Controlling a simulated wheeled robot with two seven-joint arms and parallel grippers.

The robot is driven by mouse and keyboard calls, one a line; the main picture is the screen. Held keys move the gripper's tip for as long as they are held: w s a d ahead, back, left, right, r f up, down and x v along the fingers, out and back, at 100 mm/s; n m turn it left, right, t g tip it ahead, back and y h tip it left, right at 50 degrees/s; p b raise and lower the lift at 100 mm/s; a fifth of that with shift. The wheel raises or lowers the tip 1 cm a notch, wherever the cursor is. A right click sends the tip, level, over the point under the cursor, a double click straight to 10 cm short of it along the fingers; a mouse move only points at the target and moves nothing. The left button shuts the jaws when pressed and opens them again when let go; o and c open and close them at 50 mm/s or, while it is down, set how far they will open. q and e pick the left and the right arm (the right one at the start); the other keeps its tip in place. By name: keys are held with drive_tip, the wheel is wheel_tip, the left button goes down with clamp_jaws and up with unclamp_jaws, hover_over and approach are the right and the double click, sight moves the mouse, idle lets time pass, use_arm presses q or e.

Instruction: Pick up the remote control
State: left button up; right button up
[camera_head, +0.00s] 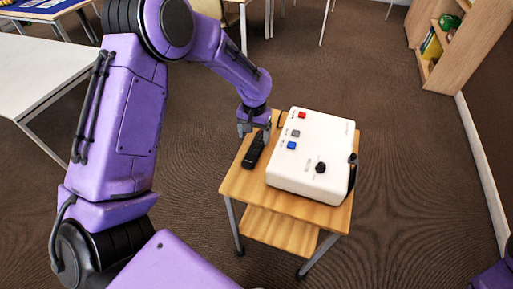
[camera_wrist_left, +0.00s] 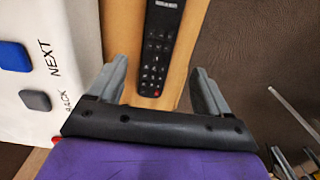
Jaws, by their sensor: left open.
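The black remote control (camera_head: 254,150) lies on the left part of a small wooden table (camera_head: 237,184), beside a white box. My left gripper (camera_head: 254,127) is at the far end of the remote in the head view. In the left wrist view the remote (camera_wrist_left: 160,45) lies ahead of and between the open fingers of the left gripper (camera_wrist_left: 158,85), with a gap on each side. Nothing is held. I cannot tell the exact height of the fingers above the table. The right gripper does not show.
The white box (camera_head: 330,140) with red, grey and blue buttons and a black knob fills most of the tabletop. In the wrist view its side (camera_wrist_left: 60,100) is close to the left finger. A white table (camera_head: 35,75) stands at left, a shelf (camera_head: 470,45) at right.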

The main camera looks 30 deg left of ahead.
sight(256, 147)
use_arm(q)
drive_tip(key=f, duration=0.1)
drive_tip(key=f+p, duration=0.1)
drive_tip(key=f, duration=0.3)
drive_tip(key=shift+w+d+f, duration=0.15)
drive_tip(key=shift+w+f, duration=0.1)
drive_tip(key=shift+w, duration=0.05)
drive_tip(key=shift+s+r, duration=0.1)
drive_tip(key=c, duration=1.2)
